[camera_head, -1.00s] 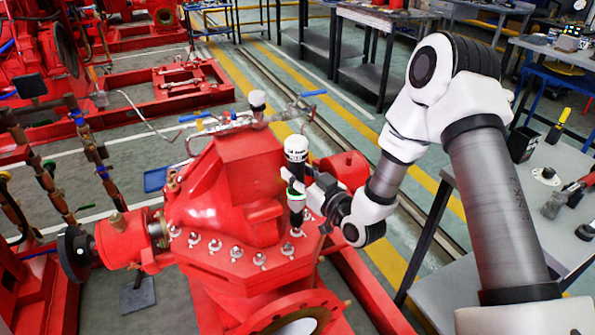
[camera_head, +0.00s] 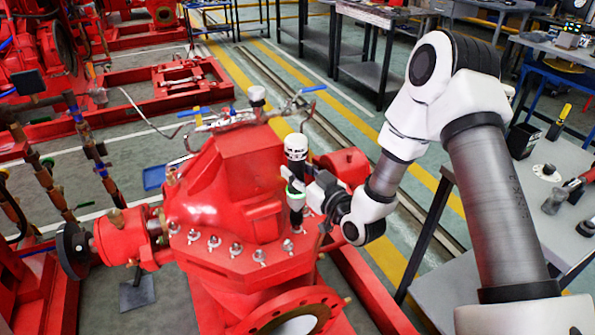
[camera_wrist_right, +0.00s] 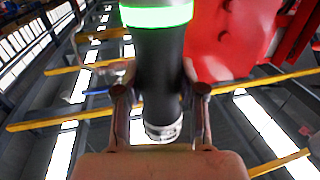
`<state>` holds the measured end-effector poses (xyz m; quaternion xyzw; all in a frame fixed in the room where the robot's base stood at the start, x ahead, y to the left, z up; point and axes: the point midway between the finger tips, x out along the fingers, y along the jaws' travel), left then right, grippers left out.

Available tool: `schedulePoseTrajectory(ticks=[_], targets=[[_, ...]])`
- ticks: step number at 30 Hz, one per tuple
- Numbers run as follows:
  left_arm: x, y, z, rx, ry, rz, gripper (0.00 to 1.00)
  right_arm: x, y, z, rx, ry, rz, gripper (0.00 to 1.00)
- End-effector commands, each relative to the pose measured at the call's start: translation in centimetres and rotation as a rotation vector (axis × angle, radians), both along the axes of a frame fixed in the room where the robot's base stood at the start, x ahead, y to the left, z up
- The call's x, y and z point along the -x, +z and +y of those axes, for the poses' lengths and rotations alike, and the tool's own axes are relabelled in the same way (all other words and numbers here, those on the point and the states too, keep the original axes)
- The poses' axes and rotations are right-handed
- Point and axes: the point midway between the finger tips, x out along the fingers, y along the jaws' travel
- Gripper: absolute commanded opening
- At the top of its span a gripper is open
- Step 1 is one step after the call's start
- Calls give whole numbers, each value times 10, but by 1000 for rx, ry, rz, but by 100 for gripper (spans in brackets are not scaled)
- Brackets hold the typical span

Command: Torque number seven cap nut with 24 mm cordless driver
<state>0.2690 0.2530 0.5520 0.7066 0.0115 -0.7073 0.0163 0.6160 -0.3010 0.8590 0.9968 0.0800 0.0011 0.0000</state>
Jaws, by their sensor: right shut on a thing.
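Several silver cap nuts (camera_head: 236,250) line the flange's near edge. I cannot tell whether the driver touches a nut or which nut is number seven. My left gripper is out of view.
The red pump casing (camera_head: 235,175) has pipes with blue-handled valves (camera_head: 314,89) behind it. A round red flange (camera_head: 290,315) opens at the front. A grey bench (camera_head: 555,215) with tools stands at right. The striped floor between is clear.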

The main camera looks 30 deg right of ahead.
Motion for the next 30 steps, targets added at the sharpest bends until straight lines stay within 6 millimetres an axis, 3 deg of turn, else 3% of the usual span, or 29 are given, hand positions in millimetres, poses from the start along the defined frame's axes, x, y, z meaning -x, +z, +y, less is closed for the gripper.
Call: schedulePoseTrajectory(ticks=[30], targets=[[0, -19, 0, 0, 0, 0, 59, 0, -22, 0, 0, 0, -3, 0]])
